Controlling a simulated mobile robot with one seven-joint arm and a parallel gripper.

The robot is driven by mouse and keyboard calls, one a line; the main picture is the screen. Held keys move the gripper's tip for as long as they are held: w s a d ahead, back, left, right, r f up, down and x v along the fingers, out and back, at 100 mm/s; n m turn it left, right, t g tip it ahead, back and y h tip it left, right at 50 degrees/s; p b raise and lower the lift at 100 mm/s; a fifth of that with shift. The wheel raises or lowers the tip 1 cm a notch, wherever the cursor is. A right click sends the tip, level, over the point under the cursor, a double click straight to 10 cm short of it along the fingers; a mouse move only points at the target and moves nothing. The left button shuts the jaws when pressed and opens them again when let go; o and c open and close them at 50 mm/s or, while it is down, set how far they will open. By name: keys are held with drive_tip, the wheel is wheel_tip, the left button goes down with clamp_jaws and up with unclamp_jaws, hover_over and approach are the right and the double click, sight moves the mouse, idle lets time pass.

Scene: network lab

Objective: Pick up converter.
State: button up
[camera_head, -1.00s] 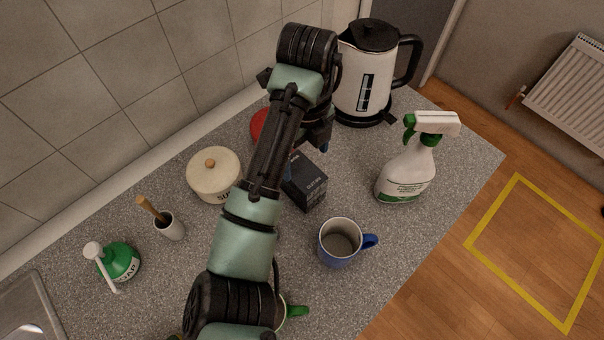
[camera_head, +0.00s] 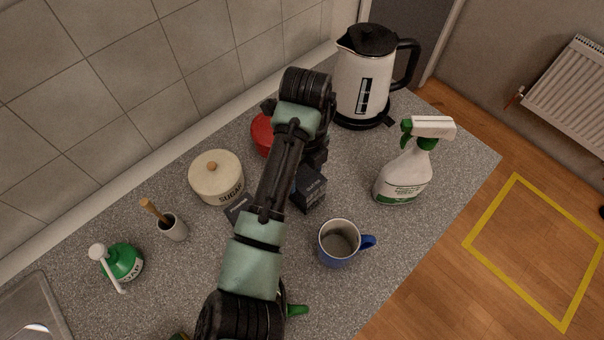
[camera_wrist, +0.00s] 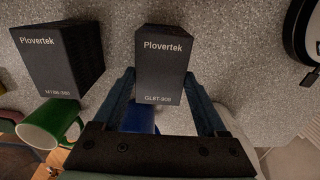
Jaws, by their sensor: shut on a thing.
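A black box (camera_head: 309,190) marked Plovertek, taken as the converter, is in my gripper (camera_wrist: 160,88). In the wrist view the converter (camera_wrist: 163,62) sits between the two dark blue fingers, which are shut on its sides, its label facing the camera. I cannot tell if it is clear of the counter. A second black Plovertek box (camera_wrist: 62,62) with another model label stands to the left in the wrist view, apart from the fingers. In the head view that second box (camera_head: 236,207) is partly hidden behind my arm.
A blue mug (camera_head: 339,243) stands near the held box. A red object (camera_head: 262,135), sugar pot (camera_head: 215,182), white kettle (camera_head: 362,85) and spray bottle (camera_head: 402,178) are around it. A green mug (camera_wrist: 48,125) shows in the wrist view.

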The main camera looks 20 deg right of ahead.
drive_tip(key=c, duration=0.5)
drive_tip(key=shift+o, duration=0.2)
drive_tip(key=shift+r, duration=0.1)
